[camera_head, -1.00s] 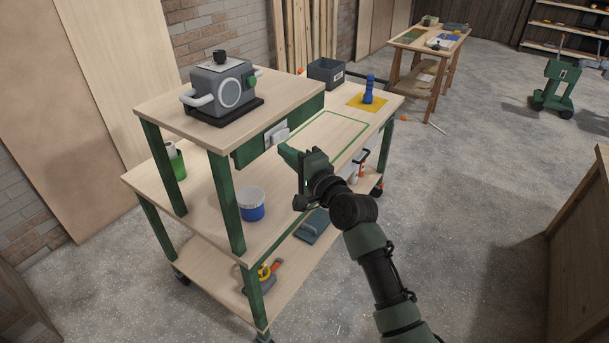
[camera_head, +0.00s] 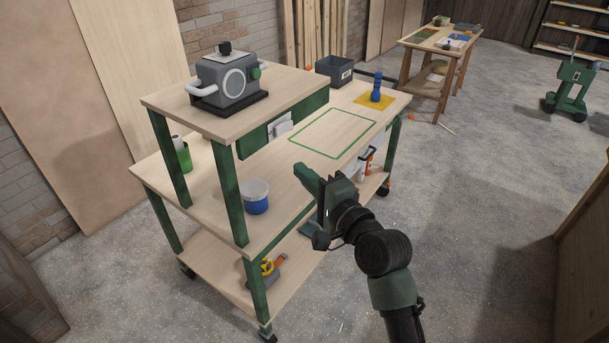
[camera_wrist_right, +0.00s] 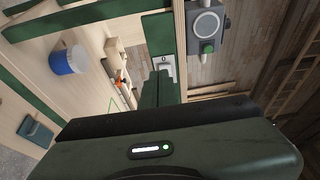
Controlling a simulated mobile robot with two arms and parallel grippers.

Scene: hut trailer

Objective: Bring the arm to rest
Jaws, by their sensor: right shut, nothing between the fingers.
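My right arm (camera_head: 383,252) comes in from the lower right of the head view. My right gripper (camera_head: 304,176) is shut and empty, in front of the green-legged workbench cart (camera_head: 270,165). Its fingers point up and left toward the middle shelf. In the right wrist view the shut green fingers (camera_wrist_right: 157,90) show at the middle, with the cart's shelves around them. My left gripper is not in view.
On the cart stand a grey machine (camera_head: 226,80), a blue-and-white tub (camera_head: 255,196), a dark grey bin (camera_head: 334,71) and a blue object (camera_head: 376,88) on a yellow patch. A green outline (camera_head: 333,133) marks bare shelf. Floor (camera_head: 480,200) right of the cart is clear.

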